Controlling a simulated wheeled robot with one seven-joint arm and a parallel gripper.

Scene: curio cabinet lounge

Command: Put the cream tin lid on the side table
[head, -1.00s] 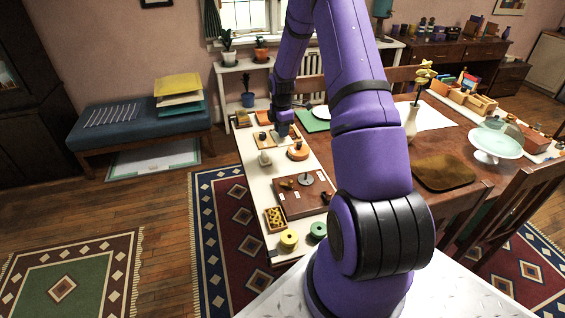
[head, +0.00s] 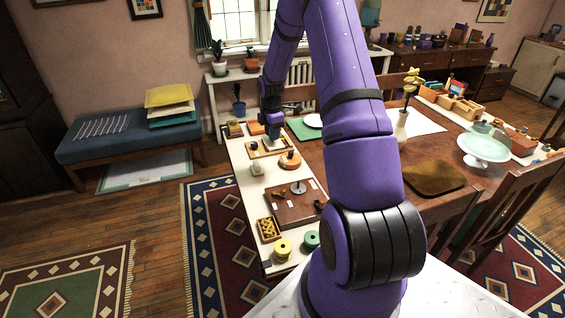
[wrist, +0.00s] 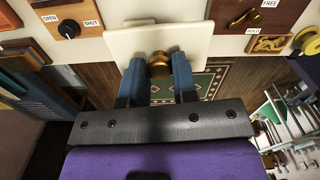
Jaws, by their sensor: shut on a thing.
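In the wrist view, my gripper (wrist: 158,72) has its two blue fingers closed on a round brass knob (wrist: 158,59). The knob is fixed to a flat, cream, roughly square plate (wrist: 160,40) that looks like the cream tin lid. I cannot tell whether the plate is touching the pale surface behind it. In the head view, my gripper (head: 272,138) is low over the far half of the long cream-topped table (head: 243,172), and the lid cannot be made out there. I cannot tell which table is the side table.
A board with a black dial (wrist: 68,28), labelled OPEN and SHUT, is left of the lid. An orange round item (head: 290,159), a brown board (head: 295,203) and yellow (head: 283,248) and green (head: 312,239) spools lie nearer. A white table (head: 222,78) with plants stands by the window.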

